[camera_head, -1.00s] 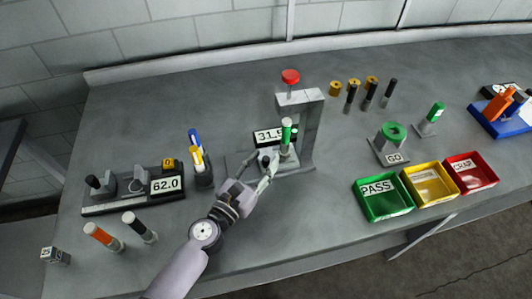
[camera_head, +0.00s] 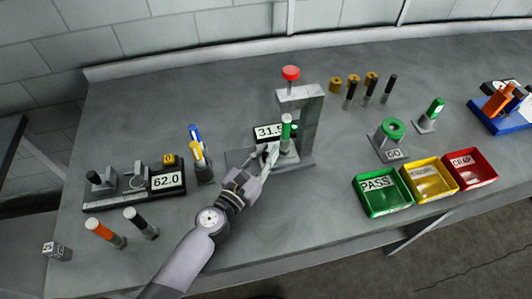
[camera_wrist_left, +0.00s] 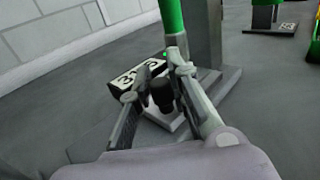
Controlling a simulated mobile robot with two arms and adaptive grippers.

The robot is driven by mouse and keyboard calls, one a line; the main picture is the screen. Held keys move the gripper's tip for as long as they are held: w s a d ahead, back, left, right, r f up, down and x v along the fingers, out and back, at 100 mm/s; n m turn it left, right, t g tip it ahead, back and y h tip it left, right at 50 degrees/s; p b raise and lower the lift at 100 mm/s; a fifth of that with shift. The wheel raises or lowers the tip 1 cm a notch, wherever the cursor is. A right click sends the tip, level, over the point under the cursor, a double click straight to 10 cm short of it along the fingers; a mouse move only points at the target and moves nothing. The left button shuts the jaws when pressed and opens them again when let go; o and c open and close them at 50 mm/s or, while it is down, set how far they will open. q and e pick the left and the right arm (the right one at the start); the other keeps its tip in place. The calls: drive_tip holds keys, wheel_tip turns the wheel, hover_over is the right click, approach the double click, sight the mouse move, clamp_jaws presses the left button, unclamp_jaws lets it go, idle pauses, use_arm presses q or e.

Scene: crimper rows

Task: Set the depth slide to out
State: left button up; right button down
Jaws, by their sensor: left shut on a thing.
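The depth slide's stand (camera_head: 314,140) is a grey press frame with a red knob (camera_head: 290,73) on top and a readout (camera_head: 268,134) that looks like 31.5. My left gripper (camera_head: 271,156) is at the front of this base. In the left wrist view, its fingers (camera_wrist_left: 160,100) are on either side of a short black knob (camera_wrist_left: 161,91), shut on it. The green cylinder (camera_wrist_left: 171,20) rises just behind. The slide's markings are not readable. My right gripper is not in view.
A gauge block reading 62.0 (camera_head: 167,181) sits at left, near blue and yellow markers (camera_head: 197,150). Green (camera_head: 382,207), yellow (camera_head: 437,191) and red (camera_head: 485,178) trays are at right.

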use_arm(q)
clamp_jaws()
drive_tip(key=shift+a+f, duration=0.1)
drive_tip(key=shift+a, duration=0.2)
drive_tip(key=a, duration=0.2)
drive_tip(key=s+a+b, duration=0.1)
drive_tip(key=a, duration=0.2)
drive_tip(key=s+a+b, duration=0.1)
drive_tip(key=a, duration=0.2)
drive_tip(key=shift+s, duration=0.1)
drive_tip(key=o, duration=0.5)
unclamp_jaws()
drive_tip(key=shift+o, duration=1.4)
drive_tip(key=shift+s+a, duration=0.1)
